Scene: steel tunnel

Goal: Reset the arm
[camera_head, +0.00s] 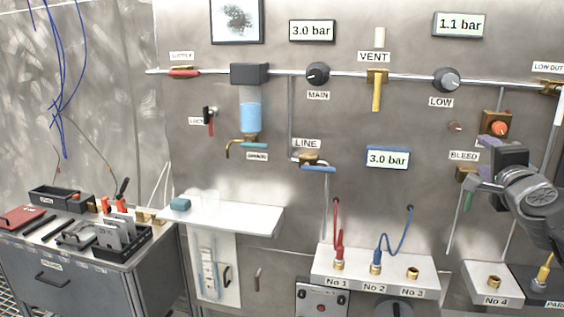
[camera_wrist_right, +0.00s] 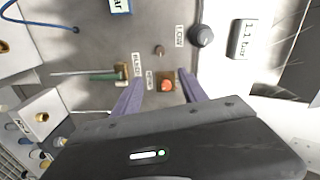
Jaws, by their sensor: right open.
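My right arm comes in from the right in the head view, and its right gripper (camera_head: 490,166) is in front of the wall panel, by the BLEED label (camera_head: 464,156). In the right wrist view the right gripper (camera_wrist_right: 161,78) shows two purple fingers spread apart, with nothing held between them. An orange knob on a brass block (camera_wrist_right: 166,85) appears between the fingers, beyond them; I cannot tell the gap. In the head view this knob (camera_head: 499,128) is just above the gripper. The arm hides part of the wall below it. My left gripper is not in view.
The wall carries a pipe with the MAIN knob (camera_head: 317,73), VENT valve (camera_head: 376,88) and LOW knob (camera_head: 446,80). Below are a white shelf (camera_head: 237,218), a socket box (camera_head: 375,265) with red and blue cables, and the No 4 socket (camera_head: 494,282). A tool cabinet (camera_head: 75,285) stands left.

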